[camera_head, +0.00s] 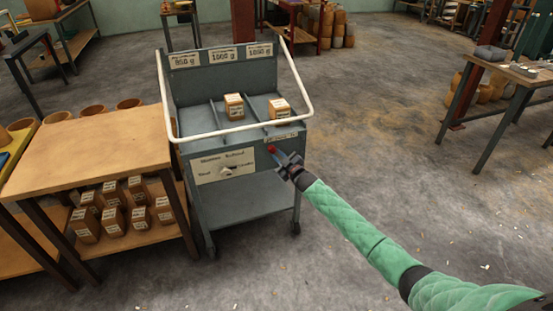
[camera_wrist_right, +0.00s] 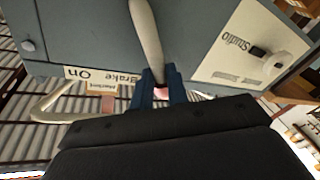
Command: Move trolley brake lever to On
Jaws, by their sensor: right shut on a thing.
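The trolley (camera_head: 240,210) is a grey metal cart with a white push rail, standing at the middle of the head view. A small red tip (camera_head: 271,149) of the brake lever shows at its upper right front, below a small label (camera_head: 281,136). My right gripper (camera_head: 283,158) is shut on the lever there. In the right wrist view the trolley is upside down, with a label reading "Brake On" (camera_wrist_right: 88,75). A pale rod (camera_wrist_right: 146,35) runs down towards my fingers (camera_wrist_right: 158,90), with a pinkish bit between them. The fingers hide the lever's exact angle. My left gripper is out of view.
A wooden table (camera_head: 90,140) stands close to the trolley's left, with boxes on its lower shelf. Two boxes (camera_head: 280,108) sit in the trolley's upper bins. A selector knob panel (camera_head: 225,168) is on its front. Open floor (camera_head: 380,140) lies to the right.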

